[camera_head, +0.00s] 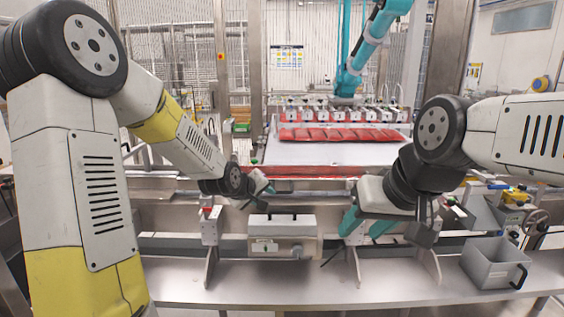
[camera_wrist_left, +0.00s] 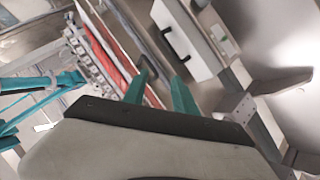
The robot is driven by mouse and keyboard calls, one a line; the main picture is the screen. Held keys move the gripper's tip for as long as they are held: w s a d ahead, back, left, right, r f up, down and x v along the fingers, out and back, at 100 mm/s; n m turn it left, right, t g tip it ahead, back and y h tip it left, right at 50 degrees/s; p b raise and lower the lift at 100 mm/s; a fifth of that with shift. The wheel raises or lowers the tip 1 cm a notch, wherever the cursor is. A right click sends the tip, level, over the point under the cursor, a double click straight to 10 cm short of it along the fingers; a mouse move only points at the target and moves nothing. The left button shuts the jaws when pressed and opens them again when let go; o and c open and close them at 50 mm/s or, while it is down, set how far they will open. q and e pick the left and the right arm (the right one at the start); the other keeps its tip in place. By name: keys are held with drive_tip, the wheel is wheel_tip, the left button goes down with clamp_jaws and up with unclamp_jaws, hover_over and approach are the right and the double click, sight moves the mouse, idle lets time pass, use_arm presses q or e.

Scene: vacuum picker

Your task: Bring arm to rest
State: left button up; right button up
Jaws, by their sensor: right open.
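My left arm reaches in from the left. Its gripper (camera_head: 263,190) is above and behind the grey-white box on the rail. In the left wrist view, the gripper's two teal fingers (camera_wrist_left: 160,77) are apart, with nothing seen held between them. My right arm comes in from the right and bends down. Its gripper (camera_head: 362,228) has teal fingers spread apart, pointing down and left near the rail, right of the box. Nothing shows between them.
The grey-white box (camera_head: 267,232) with a dark handle sits at the rail; it also shows in the left wrist view (camera_wrist_left: 189,48). Red packs (camera_head: 335,134) lie under a vacuum picker head behind. A grey bin (camera_head: 490,268) stands on the shelf at right. The front shelf is mostly clear.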

use_arm(q)
drive_tip(key=s+a+r+m+g, duration=0.1)
drive_tip(key=s+a+r+m, duration=0.1)
drive_tip(key=s, duration=0.8)
drive_tip(key=s+a+r+m+g+y, duration=0.1)
drive_tip(key=s+r, duration=0.4)
drive_tip(key=s, duration=0.5)
drive_tip(key=s+a+r+m+g+y, duration=0.1)
drive_tip(key=s+a, duration=0.4)
drive_tip(key=s, duration=0.6)
wheel_tip(320, 180, up, 2)
drive_tip(key=m+g, duration=0.1)
drive_tip(key=m, duration=0.1)
drive_tip(key=shift+a+r+m, duration=0.25)
drive_tip(key=shift+a+m, duration=0.05)
drive_tip(key=shift+s, duration=0.1)
